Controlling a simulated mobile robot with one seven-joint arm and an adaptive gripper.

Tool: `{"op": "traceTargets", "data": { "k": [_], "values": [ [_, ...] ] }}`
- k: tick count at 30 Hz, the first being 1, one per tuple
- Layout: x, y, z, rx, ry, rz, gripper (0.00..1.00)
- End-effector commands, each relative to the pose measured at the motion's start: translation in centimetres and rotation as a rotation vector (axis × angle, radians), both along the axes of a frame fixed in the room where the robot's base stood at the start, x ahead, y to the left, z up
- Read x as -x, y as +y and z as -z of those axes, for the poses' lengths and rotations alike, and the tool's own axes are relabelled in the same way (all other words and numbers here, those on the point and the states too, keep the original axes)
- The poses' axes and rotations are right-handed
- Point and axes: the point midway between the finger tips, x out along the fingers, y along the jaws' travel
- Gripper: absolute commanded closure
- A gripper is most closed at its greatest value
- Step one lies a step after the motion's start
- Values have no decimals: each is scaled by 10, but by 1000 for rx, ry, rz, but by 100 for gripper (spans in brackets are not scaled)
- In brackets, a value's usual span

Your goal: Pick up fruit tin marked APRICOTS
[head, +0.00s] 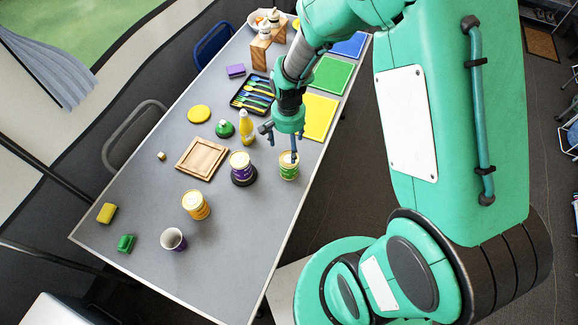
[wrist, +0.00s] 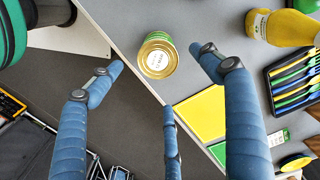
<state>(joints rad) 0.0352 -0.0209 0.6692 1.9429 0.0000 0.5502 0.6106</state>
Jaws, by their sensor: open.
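No tin is held.
A yellow bottle (head: 246,129) and a cutlery tray (head: 253,95) are behind. The table's right edge is close to the green tin.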

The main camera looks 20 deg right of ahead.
Motion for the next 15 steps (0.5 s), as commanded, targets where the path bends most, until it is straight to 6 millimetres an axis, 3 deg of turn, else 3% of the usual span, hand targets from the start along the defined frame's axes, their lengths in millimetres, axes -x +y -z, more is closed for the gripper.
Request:
{"op": "traceTargets", "data": {
  "k": [9, 15],
  "values": [
    [0, 0, 49, 0, 1, 0, 22],
    [0, 0, 60, 0, 0, 0, 22]
  ]
}}
